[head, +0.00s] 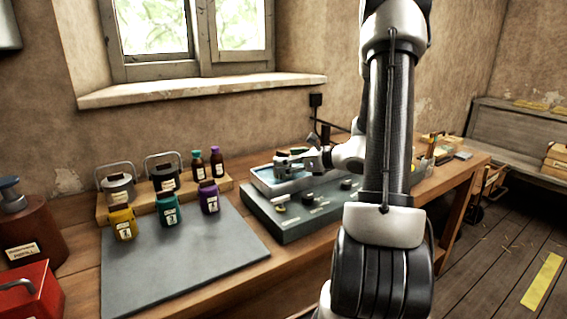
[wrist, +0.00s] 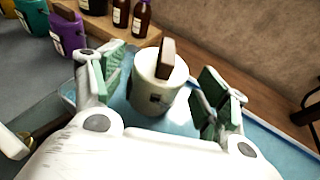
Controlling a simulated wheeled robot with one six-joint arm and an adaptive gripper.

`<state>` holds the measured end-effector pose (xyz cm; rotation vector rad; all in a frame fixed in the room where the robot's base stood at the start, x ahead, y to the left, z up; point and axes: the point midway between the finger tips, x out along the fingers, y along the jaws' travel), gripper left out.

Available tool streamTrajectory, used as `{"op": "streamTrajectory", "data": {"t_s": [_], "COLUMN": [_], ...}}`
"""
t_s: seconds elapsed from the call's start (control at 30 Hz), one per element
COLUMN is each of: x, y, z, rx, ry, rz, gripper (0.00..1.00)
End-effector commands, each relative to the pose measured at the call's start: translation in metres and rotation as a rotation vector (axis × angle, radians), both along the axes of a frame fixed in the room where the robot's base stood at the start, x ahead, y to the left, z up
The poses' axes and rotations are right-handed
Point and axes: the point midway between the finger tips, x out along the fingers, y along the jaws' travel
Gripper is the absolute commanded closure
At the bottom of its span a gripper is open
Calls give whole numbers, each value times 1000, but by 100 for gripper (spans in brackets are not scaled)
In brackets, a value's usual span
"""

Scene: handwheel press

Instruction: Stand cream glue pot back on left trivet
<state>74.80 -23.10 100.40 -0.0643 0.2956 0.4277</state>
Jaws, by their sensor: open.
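The cream glue pot (wrist: 158,97), with a brown block-like piece standing up from its top, is between the fingers of my gripper (wrist: 158,88) in the wrist view. The green-padded fingers are open, one on each side, with gaps to the pot. The pot is over or in the blue water bath (wrist: 270,137); its base is hidden. In the head view my gripper (head: 300,162) is at the bath (head: 262,181) and largely hides the pot. I cannot make out the left trivet in either view.
The bath sits on a grey control unit (head: 285,222) with knobs. To its left are yellow (head: 123,224), teal (head: 168,211) and purple (head: 209,197) containers, a wooden rack (head: 104,213) with pots and bottles, and a largely clear grey mat (head: 180,268). The wall is behind.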

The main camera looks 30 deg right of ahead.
Motion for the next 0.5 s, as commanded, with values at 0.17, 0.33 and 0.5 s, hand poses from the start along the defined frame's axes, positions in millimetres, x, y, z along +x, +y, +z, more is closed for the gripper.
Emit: {"op": "streamTrajectory", "data": {"t_s": [0.17,0.33,0.5], "x": [-37,-65,-81], "y": [-18,-31,-35], "z": [13,23,28], "rx": [-2,-1,-7], "ry": [-1,-1,0], "rz": [-6,-4,7], "gripper": [26,26,26]}}
